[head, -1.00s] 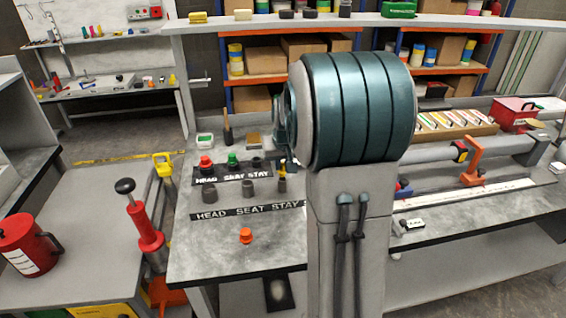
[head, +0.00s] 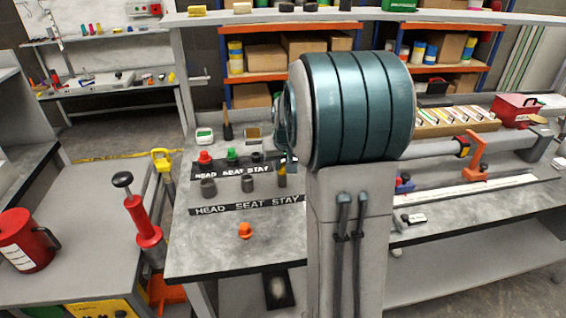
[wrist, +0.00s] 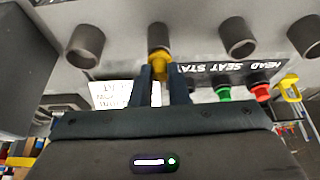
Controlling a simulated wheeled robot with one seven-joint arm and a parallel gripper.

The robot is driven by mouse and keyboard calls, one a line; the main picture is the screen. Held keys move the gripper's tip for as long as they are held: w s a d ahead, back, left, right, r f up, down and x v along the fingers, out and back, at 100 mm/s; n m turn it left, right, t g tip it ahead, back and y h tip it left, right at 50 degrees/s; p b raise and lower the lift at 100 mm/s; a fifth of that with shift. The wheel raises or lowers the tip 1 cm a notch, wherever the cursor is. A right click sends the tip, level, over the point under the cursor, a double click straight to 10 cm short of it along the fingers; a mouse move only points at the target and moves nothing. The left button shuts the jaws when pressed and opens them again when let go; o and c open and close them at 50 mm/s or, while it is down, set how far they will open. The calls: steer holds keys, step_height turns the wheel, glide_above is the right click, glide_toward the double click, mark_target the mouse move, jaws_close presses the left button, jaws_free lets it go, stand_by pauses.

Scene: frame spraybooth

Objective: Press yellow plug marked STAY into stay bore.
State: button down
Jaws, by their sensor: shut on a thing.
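The yellow plug (wrist: 158,64) is between the two dark fingers of my gripper (wrist: 163,88) in the wrist view. It lines up with a grey round bore (wrist: 158,37), which in the head view is the front-row bore (head: 282,181) above the word STAY. The plug's yellow also shows there (head: 282,167), at the bore's top. My gripper is shut on the plug. The plug's lower end is hidden, so I cannot tell how deep it sits. My arm hides most of the gripper in the head view. Any marking on the plug is unreadable.
Grey bores HEAD (head: 209,187) and SEAT (head: 247,183) stand to the left. Behind them are a red plug (head: 205,158) and a green plug (head: 232,154). An orange plug (head: 245,231) is on the bare front of the bench (head: 200,245).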

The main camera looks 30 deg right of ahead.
steer(key=shift+f, duration=0.35)
steer(key=c, duration=1.3)
jaws_free()
steer(key=shift+r, duration=0.1)
steer(key=v, duration=1.3)
steer(key=shift+s+r+b, duration=0.15)
steer(key=shift+r+b, duration=0.15)
steer(key=shift+r, duration=0.05)
steer(key=s+a+f+n, duration=0.1)
steer(key=s+a+f, duration=0.2)
steer(key=s, duration=0.3)
steer(key=s+a+f+g, duration=0.1)
steer(key=s+a+f, duration=0.2)
steer(key=s+a, duration=0.3)
steer(key=s+a+f+n+y, duration=0.1)
steer(key=s+a+f, duration=0.2)
steer(key=s+a, duration=0.2)
steer(key=shift+s+a+f+n+g, duration=0.1)
steer(key=shift+s+f+n+g, duration=0.1)
steer(key=shift+s, duration=0.4)
steer(key=shift+s+a+f+n+g, duration=0.1)
steer(key=shift+s+f, duration=0.1)
steer(key=shift+s, duration=0.4)
